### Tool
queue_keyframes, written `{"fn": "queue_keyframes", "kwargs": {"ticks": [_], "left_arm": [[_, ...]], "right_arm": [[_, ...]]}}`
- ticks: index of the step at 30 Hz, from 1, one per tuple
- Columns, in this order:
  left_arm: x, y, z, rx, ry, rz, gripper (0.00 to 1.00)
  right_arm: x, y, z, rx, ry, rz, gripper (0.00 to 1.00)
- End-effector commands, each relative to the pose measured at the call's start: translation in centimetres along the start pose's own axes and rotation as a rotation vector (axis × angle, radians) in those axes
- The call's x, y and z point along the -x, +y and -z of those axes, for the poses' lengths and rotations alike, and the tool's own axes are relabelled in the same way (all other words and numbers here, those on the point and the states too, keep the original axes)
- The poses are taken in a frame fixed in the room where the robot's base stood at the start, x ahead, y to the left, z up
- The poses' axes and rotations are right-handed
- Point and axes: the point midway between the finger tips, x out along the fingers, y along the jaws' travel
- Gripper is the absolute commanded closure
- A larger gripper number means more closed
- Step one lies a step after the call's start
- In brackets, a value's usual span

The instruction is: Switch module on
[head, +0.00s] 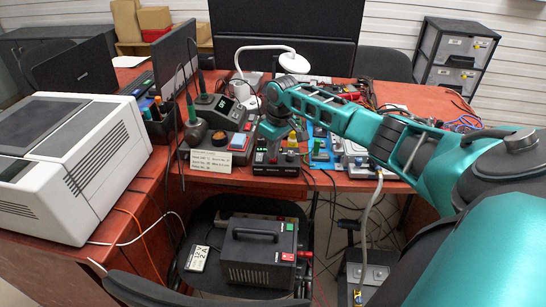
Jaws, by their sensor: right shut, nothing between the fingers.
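My right arm reaches in from the right over the table, and its gripper (271,134) points down at the table's front part, shut and empty. Just below it in the picture stands a small black module (276,161) with a lit red display and knobs on its front. The gripper is above or behind this module; I cannot tell whether they touch. A larger black unit (258,254) with a top handle and red and green parts on its right side sits on the chair in front. I cannot tell which unit is the task's module, nor read any switch position. My left gripper is out of view.
A large white printer-like machine (75,150) fills the left. A soldering station (222,112), a white card (211,160) and a white lamp (268,49) crowd the table. A pale hose (368,215) hangs to a grey box (371,277) at the lower right. Cables lie about.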

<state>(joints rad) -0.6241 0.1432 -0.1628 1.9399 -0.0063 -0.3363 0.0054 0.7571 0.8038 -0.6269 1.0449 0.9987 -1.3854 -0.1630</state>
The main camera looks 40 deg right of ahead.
Motion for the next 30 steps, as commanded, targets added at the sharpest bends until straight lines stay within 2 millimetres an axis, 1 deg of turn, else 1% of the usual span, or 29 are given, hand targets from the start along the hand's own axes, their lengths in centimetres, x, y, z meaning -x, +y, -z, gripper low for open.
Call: {"fn": "queue_keyframes", "kwargs": {"ticks": [20, 25, 30], "left_arm": [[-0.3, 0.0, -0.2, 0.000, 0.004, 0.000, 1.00], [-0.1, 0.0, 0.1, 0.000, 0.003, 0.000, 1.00], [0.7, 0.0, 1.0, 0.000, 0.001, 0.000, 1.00]], "right_arm": [[-1.1, 0.0, -0.2, 0.000, 0.000, 0.000, 1.00], [-0.8, 0.0, -0.1, 0.000, 0.000, 0.000, 1.00], [0.4, 0.0, 0.1, 0.000, 0.000, 0.000, 1.00]]}}
